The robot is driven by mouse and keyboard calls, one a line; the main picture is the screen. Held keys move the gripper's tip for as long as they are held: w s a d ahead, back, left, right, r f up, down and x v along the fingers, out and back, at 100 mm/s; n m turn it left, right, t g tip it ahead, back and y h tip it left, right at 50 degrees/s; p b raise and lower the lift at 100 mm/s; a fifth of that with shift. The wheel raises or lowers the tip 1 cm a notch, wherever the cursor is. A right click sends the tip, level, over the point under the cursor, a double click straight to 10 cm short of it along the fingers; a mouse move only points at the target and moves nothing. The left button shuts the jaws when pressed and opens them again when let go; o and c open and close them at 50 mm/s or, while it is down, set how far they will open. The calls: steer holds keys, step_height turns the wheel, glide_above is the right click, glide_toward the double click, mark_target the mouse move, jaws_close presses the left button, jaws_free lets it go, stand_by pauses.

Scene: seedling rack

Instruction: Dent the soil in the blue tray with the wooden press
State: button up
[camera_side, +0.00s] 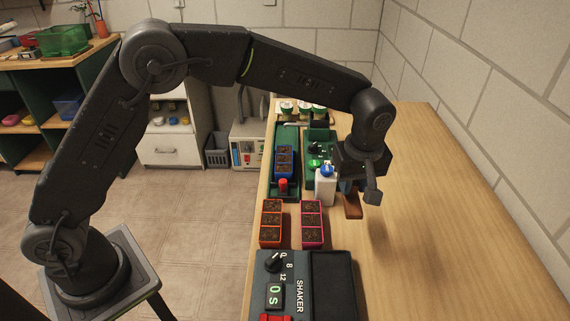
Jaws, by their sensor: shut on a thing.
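The blue tray (291,163) has several cells of dark soil and sits on a green rack with a red knob (283,185) at its near end. My gripper (358,186) is on the right of the bench, right of the blue tray. It is shut on the wooden press (352,207), whose brown wood shows below the jaws. The upper part of the press is hidden behind the gripper. I cannot tell whether the press touches the bench.
A white bottle with a blue cap (326,190) stands just left of my gripper. An orange tray (261,235) and a pink tray (322,235) lie nearer. A shaker (332,285) stands at the front. White pots stand behind. The bench (450,230) is clear on the right.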

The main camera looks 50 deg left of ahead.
step_height(320, 180, up, 6)
steer(key=shift+r, duration=0.1)
steer(key=a+m, duration=0.1)
steer(key=m+g+h, duration=0.2)
steer(key=m, duration=3.3)
glide_above(284, 159)
steer(key=shift+w+a+f, duration=0.1)
steer(key=shift+f, duration=2.45)
steer(key=shift+w+a+f, duration=0.1)
steer(key=shift+f, duration=2.4)
steer(key=shift+f, duration=0.6)
